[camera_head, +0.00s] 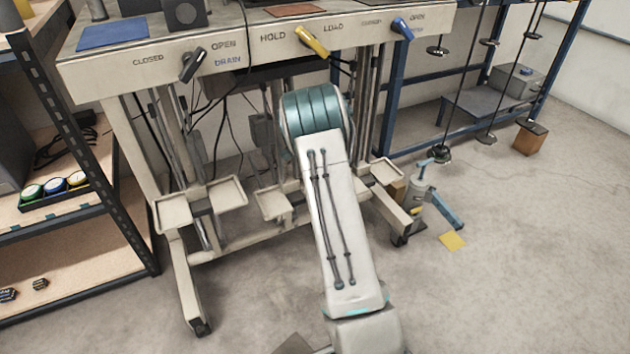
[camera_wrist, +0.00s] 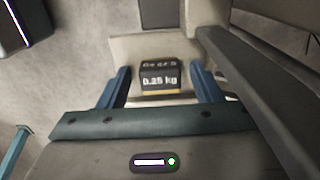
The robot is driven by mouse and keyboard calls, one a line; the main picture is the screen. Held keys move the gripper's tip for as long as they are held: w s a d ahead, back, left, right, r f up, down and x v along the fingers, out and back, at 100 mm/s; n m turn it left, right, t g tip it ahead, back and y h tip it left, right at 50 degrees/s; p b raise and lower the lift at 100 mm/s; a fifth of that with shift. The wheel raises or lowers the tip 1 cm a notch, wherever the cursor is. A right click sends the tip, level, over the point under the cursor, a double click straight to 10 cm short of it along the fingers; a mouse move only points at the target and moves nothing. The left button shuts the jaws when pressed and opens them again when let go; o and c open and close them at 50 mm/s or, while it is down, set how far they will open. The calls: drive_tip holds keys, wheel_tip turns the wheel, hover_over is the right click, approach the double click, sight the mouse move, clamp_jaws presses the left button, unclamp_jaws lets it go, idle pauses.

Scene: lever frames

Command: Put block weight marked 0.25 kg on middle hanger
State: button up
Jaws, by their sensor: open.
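In the wrist view, a small dark block weight (camera_wrist: 161,76) marked "0.25 kg" rests on a pale flat tray (camera_wrist: 125,47). My gripper (camera_wrist: 160,68) is open, with one blue finger on each side of the block and visible gaps between. In the head view my arm reaches into the lever frame and hides my gripper and the block. Pale trays hang low under the frame: a left one (camera_head: 173,211), a middle one (camera_head: 272,204) and a right one (camera_head: 384,172). I cannot tell for certain which tray bears the block.
The lever frame's top (camera_head: 260,40) has black, yellow and blue levers. A shelf (camera_head: 75,215) stands at left with coloured round items. A dark bar runs close beside my gripper in the wrist view (camera_wrist: 255,90).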

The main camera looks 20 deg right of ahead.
wheel_tip(320, 180, up, 8)
drive_tip(key=p, duration=0.3)
idle(1.2)
